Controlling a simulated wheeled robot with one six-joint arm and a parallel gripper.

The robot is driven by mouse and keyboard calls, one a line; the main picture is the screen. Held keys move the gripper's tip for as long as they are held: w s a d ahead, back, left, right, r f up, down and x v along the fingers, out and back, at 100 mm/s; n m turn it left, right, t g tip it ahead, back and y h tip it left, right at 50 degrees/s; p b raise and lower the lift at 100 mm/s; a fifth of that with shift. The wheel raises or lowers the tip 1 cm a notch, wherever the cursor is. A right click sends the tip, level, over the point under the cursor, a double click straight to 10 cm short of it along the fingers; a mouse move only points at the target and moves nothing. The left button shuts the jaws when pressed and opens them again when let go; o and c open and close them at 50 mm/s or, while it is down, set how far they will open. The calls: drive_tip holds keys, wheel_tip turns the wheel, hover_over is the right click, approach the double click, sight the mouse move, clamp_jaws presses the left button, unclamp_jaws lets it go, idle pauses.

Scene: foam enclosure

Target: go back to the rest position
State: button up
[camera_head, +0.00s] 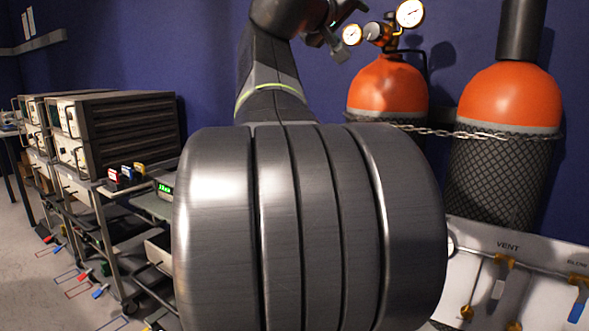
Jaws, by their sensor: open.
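My gripper (343,30) shows at the top of the head view, a little right of the middle, at the end of my dark arm. Its fingers are small in the picture and stand apart, with nothing between them. It is in front of the blue wall, to the left of the pressure gauges, and appears close to them in the picture. I cannot tell the depth between them. A large ribbed metal part of my own arm fills the lower middle and hides what is behind it.
Two orange-topped gas cylinders (388,85) (510,97) stand at the right behind a chain (440,130). Gauges (410,13) sit above the left one. A white valve panel (540,265) is at lower right. Racked instruments (125,135) stand on carts at left. Tools lie on the floor.

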sight(370, 32)
drive_tip(key=p+x, duration=0.2)
drive_tip(key=x, duration=1.1)
drive_tip(key=shift+w+d+r, duration=0.1)
drive_tip(key=shift+w+d, duration=0.1)
drive_tip(key=shift+w, duration=0.05)
drive_tip(key=shift+w+d+n+p, duration=0.2)
drive_tip(key=shift+w+n+p, duration=0.05)
drive_tip(key=shift+n+p, duration=0.1)
drive_tip(key=n+p, duration=0.1)
drive_tip(key=n, duration=0.2)
drive_tip(key=shift+s+a+r+p, duration=0.1)
drive_tip(key=shift+s+p, duration=0.05)
drive_tip(key=shift+p, duration=0.2)
drive_tip(key=shift+n+p, duration=0.65)
drive_tip(key=shift+n, duration=0.6)
drive_tip(key=n+p, duration=0.3)
drive_tip(key=n, duration=0.2)
drive_tip(key=n+p, duration=0.5)
drive_tip(key=n, duration=0.1)
drive_tip(key=shift+n, duration=0.3)
drive_tip(key=shift+f+n+p, duration=0.25)
drive_tip(key=shift+n+p, duration=0.65)
drive_tip(key=shift+n, duration=0.5)
drive_tip(key=shift+f, duration=0.15)
